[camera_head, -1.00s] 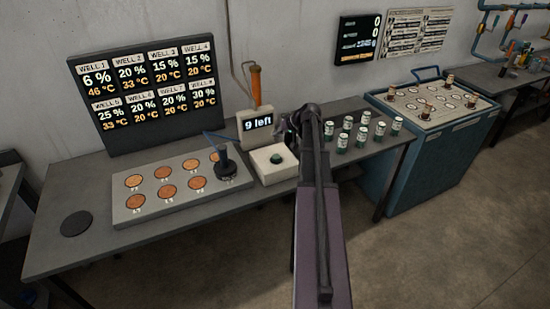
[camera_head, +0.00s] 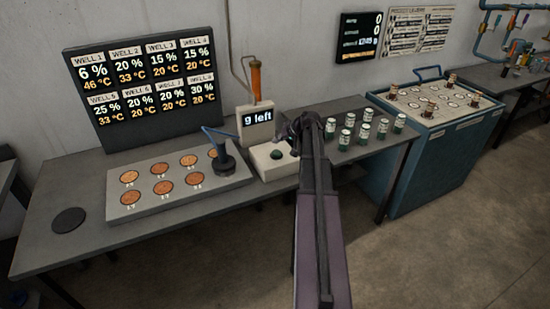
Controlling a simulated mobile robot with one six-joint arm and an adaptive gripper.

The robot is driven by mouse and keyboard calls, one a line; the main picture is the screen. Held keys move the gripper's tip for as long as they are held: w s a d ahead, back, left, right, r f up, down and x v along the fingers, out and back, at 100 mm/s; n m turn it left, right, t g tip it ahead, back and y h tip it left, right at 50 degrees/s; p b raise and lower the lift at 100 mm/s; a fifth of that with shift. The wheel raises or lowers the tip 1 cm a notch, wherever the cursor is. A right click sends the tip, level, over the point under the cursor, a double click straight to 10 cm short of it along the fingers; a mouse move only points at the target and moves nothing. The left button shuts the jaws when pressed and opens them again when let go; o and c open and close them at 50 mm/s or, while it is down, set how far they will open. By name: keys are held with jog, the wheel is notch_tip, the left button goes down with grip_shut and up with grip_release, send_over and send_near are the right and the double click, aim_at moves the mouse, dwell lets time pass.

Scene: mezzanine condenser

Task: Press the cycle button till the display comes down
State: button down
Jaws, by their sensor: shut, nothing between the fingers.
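The cycle button (camera_head: 276,155) is a dark green dome on a pale box (camera_head: 269,171) on the bench. The small display (camera_head: 257,118) stands upright behind it and reads "9 left". My gripper (camera_head: 288,141) is at the far end of my dark arm, just right of the button and above the right part of the box. Its fingers are small, dark and shut with nothing visible in them. I cannot tell whether they touch the box; they look apart from the button, which shows uncovered.
A plate with orange wells (camera_head: 130,205) and a dark upright tool (camera_head: 223,162) stand left of the box. Several small vials (camera_head: 365,132) stand to the right. A large well board (camera_head: 140,92) stands at the back left.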

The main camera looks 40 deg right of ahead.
aim_at(277, 152)
jog(key=shift+f+b, duration=1.05)
jog(key=shift+f, duration=0.3)
jog(key=shift+f+b, duration=1)
dwell(1.8)
jog(key=shift+r, duration=0.2)
jog(key=shift+r+p, duration=0.85)
jog(key=shift+p, duration=0.15)
jog(key=shift+r, duration=0.1)
notch_tip(277, 152, up, 5)
jog(key=p, duration=0.5)
jog(key=shift+s+a, duration=0.1)
dwell(1.0)
